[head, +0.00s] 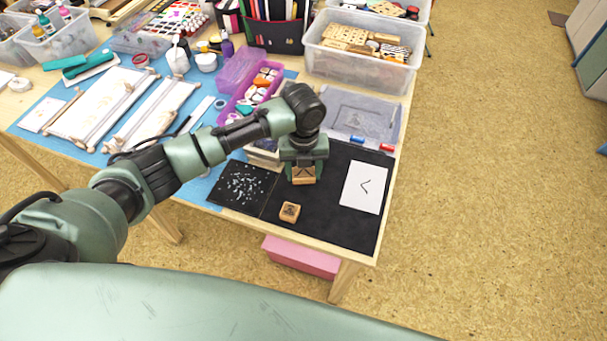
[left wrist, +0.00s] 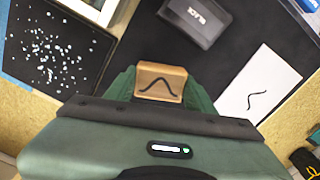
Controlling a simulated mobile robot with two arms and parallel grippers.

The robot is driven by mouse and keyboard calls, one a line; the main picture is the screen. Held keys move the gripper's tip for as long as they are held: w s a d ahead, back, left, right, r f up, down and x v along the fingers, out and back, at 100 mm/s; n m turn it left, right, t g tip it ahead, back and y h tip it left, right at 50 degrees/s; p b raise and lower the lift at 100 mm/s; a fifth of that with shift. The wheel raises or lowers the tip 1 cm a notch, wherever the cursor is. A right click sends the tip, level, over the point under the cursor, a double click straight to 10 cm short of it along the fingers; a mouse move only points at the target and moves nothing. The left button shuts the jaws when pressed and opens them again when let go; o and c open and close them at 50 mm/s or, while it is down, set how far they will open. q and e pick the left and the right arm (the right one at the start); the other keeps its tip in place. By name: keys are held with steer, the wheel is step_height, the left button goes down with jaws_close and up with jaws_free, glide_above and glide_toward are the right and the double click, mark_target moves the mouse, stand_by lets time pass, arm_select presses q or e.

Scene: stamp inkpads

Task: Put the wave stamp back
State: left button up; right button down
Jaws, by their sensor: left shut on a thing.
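The wave stamp, a small wooden block with a black wave mark on its top, is between the fingers of my left gripper (head: 304,172); it shows in the left wrist view (left wrist: 161,82). The gripper points down above the black mat (head: 335,222). I cannot tell whether the stamp touches the mat. A white sheet (head: 364,187) with a black wave-like line lies to the right of the gripper; it also shows in the left wrist view (left wrist: 259,87). My right gripper is not in view.
Another wooden stamp (head: 289,211) sits on the mat near the front edge. A dark inkpad marked BLACK (left wrist: 196,18) shows in the left wrist view. A white-speckled black mat (head: 241,186) lies left. A clear bin of wooden blocks (head: 361,72) stands behind.

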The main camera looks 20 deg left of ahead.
mark_target(303, 172)
arm_select(q)
steer(key=shift+f, duration=1.1)
steer(key=shift+f, duration=0.15)
steer(key=o, duration=1.2)
steer(key=shift+o, duration=0.2)
step_height(303, 172, up, 12)
steer(key=shift+r+b, duration=0.2)
steer(key=shift+b, duration=0.15)
